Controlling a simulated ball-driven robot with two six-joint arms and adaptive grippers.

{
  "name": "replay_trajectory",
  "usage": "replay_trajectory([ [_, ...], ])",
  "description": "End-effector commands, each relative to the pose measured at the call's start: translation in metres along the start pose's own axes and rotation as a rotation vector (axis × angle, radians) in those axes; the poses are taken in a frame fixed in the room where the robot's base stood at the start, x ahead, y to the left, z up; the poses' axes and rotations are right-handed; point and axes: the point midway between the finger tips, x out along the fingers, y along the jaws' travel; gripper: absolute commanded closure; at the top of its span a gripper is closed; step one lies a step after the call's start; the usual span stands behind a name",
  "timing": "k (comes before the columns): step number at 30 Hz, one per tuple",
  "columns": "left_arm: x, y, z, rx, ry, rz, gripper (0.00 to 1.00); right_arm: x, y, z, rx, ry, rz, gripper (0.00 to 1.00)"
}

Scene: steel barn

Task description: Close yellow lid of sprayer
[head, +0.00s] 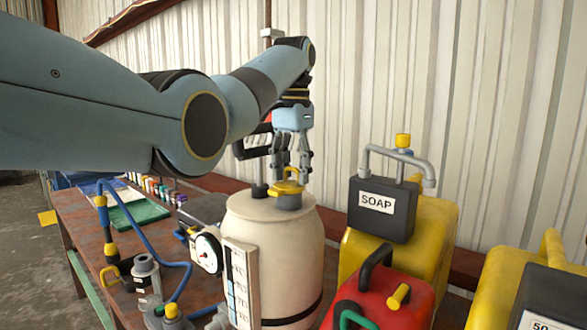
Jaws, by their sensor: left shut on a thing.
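The sprayer (280,240) is a cream, barrel-shaped tank standing upright on the table. Its yellow lid (285,187) is on top, over a dark grey neck (289,203). My left gripper (291,172) points down from above and is shut on the yellow lid, its fingers partly hiding the lid. I cannot tell whether the lid lies fully flat on the neck. A black handle post stands on the tank top just left of the lid. My right gripper is not in view.
A yellow jug with a SOAP box (382,208) and a red can (400,300) stand close on the right. A pressure gauge (208,252) and blue hose are left of the tank. A corrugated wall is behind.

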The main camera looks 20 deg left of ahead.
Motion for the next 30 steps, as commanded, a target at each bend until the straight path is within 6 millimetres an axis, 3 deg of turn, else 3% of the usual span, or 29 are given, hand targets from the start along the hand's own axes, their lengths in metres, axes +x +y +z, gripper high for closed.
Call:
replay_trajectory([
  [4,-0.0005,-0.0013,-0.0006,-0.002,0.004,-0.004,1.00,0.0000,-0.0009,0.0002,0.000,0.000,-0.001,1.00],
  [5,-0.0004,-0.0013,-0.0006,-0.002,0.004,-0.004,0.55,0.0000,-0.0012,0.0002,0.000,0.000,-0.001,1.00],
  [10,-0.0003,-0.0015,-0.0005,-0.002,0.003,-0.004,0.33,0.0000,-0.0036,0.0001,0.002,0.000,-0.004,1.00],
  [30,-0.0013,-0.0024,-0.0024,-0.002,0.012,-0.003,0.33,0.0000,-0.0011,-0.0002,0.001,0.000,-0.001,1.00],
])
